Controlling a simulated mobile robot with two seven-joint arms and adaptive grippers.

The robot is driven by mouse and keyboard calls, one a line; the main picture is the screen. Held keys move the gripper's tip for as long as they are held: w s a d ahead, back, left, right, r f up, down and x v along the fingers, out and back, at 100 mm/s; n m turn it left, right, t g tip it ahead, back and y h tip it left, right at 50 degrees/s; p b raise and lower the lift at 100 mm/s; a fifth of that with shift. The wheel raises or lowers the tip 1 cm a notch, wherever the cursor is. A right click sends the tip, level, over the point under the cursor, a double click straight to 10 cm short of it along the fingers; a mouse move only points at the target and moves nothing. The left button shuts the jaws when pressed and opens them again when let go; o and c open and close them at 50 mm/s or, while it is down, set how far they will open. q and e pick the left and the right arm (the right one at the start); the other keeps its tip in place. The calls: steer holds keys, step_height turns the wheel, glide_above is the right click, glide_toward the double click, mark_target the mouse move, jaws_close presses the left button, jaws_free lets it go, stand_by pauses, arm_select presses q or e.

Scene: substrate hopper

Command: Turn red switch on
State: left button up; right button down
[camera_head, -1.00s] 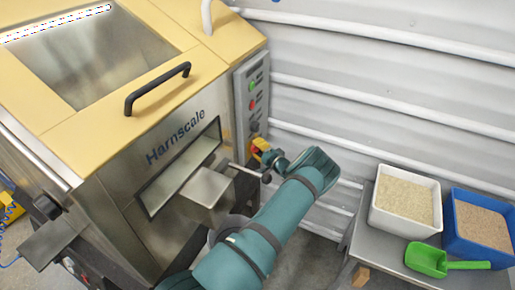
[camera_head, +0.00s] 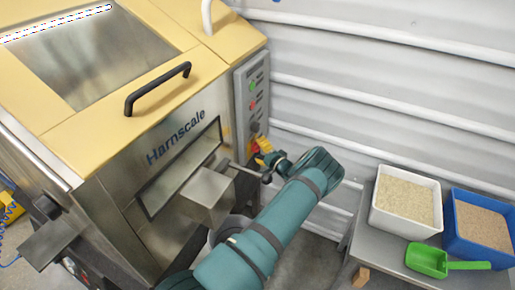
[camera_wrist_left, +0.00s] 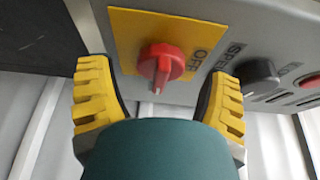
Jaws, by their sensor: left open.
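The red switch (camera_wrist_left: 161,66) is a round knob with a white pointer line, on a yellow plate (camera_wrist_left: 128,38) in the left wrist view. The plate carries the word OFF to the right of the knob. My left gripper (camera_wrist_left: 157,80) is open, with one yellow finger on each side of the knob and a gap on both sides. In the head view my left gripper (camera_head: 263,152) is at the lower end of the machine's control panel (camera_head: 252,95); I cannot make out the switch there. My right gripper is not in view.
The Harnscale machine (camera_head: 110,190) fills the left, with a black lid handle (camera_head: 157,88) and a jutting metal chute (camera_head: 207,190). A SPEED knob (camera_wrist_left: 256,78) sits beside the switch. A table (camera_head: 375,250) at right holds a white bin (camera_head: 378,222), blue bin (camera_head: 460,246) and green scoop (camera_head: 428,260).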

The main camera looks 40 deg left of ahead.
arm_select(q)
steer(key=s+d, duration=0.1)
steer(key=d, duration=0.9)
steer(key=shift+d, duration=0.4)
